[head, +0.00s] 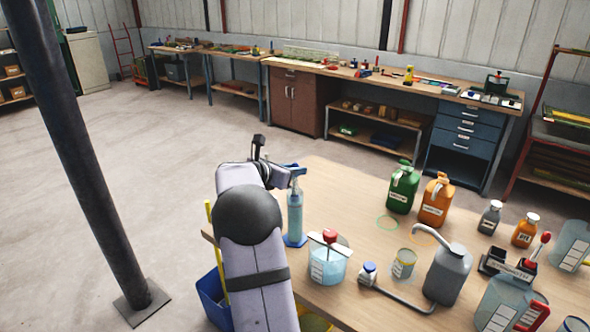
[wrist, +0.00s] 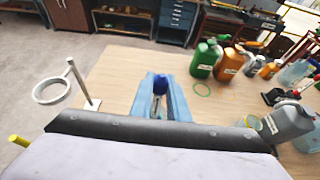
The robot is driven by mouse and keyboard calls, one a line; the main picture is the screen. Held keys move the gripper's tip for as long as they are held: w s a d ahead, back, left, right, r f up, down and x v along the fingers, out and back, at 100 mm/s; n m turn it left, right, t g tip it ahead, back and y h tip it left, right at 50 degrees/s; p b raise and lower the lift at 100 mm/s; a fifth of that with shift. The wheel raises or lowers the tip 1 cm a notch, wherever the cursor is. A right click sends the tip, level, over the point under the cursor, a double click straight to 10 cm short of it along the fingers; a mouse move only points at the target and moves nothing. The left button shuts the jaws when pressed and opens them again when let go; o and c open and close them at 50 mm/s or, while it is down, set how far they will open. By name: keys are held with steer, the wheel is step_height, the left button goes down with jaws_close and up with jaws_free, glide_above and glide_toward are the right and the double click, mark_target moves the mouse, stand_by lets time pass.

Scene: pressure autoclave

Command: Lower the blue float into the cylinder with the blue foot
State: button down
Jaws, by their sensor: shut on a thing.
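The clear cylinder (head: 295,212) stands upright on its blue foot near the table's left edge in the head view, with pale blue liquid inside. In the wrist view my gripper (wrist: 160,92) is shut on the blue float (wrist: 160,82), whose dark blue end shows between the fingertips. In the head view the fingers mostly hide the float. I cannot tell how far its lower part is inside the cylinder.
A beaker with a red-topped item (head: 328,258) stands right of the cylinder. Green (head: 402,188) and orange (head: 436,200) jugs and a grey wash bottle (head: 447,275) stand further right. A white ring on a post (wrist: 50,91) is left in the wrist view. Table behind the cylinder is clear.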

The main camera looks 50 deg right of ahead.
steer(key=shift+f+b, duration=1.1)
steer(key=shift+f, duration=0.5)
steer(key=c, duration=1.6)
jaws_free()
steer(key=shift+a, duration=0.1)
steer(key=shift+b+v, duration=1.15)
steer(key=shift+v, duration=2.45)
